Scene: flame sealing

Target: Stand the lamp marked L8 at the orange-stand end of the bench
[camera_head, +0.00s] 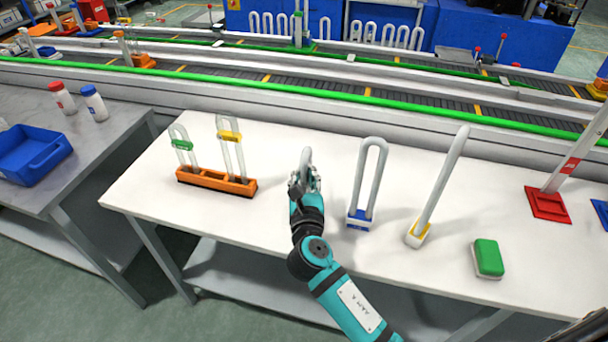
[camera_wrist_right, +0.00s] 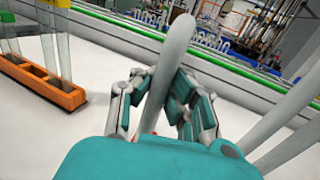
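My right gripper (camera_head: 304,183) stands over the white bench (camera_head: 282,262), between the orange stand and a blue-based lamp. Its fingers close in on both sides of a white tube lamp (camera_head: 307,155). In the right wrist view this lamp (camera_wrist_right: 177,45) rises between the fingertips, seen nearly edge-on. Its base and any label are hidden by the gripper; a small speck of red shows low between the fingers. The orange stand (camera_head: 216,181) is at the bench's left end, holding a green-collared lamp (camera_head: 182,147) and a yellow-collared lamp (camera_head: 230,137). No L8 mark is readable. My left gripper is not in view.
A blue-based lamp (camera_head: 359,218) and a tilted-looking yellow-based lamp (camera_head: 418,234) stand to the right. Beyond are a green-and-white block (camera_head: 488,257) and a red-based lamp (camera_head: 547,203). The bench is clear in front of the orange stand. A conveyor (camera_head: 330,93) runs behind.

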